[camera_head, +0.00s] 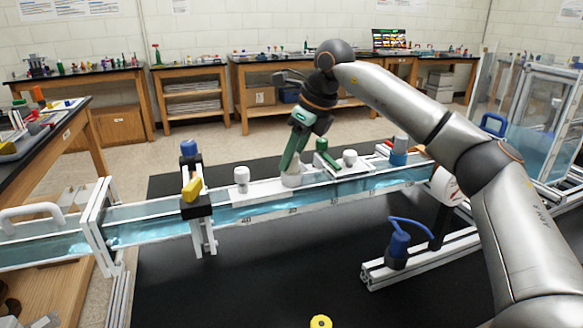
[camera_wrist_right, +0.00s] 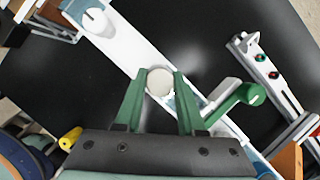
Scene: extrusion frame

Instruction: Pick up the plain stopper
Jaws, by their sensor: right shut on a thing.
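A plain white stopper (camera_head: 291,179) stands upright on the white strip along the top of the water channel. My right gripper (camera_head: 291,167), with green fingers, reaches down from above and is shut on it. In the right wrist view the stopper's round pale top (camera_wrist_right: 160,82) sits between the two green fingertips (camera_wrist_right: 157,78). The stopper's lower part appears to be at the strip, and I cannot tell whether it is lifted. My left gripper is not in view.
Another white stopper (camera_head: 241,177) stands left of the gripper, and a white knob (camera_head: 350,157) stands right. A green handle (camera_head: 326,153) is close to the right finger side. A black clamp with a yellow knob (camera_head: 192,189) straddles the channel. Black table surface lies in front.

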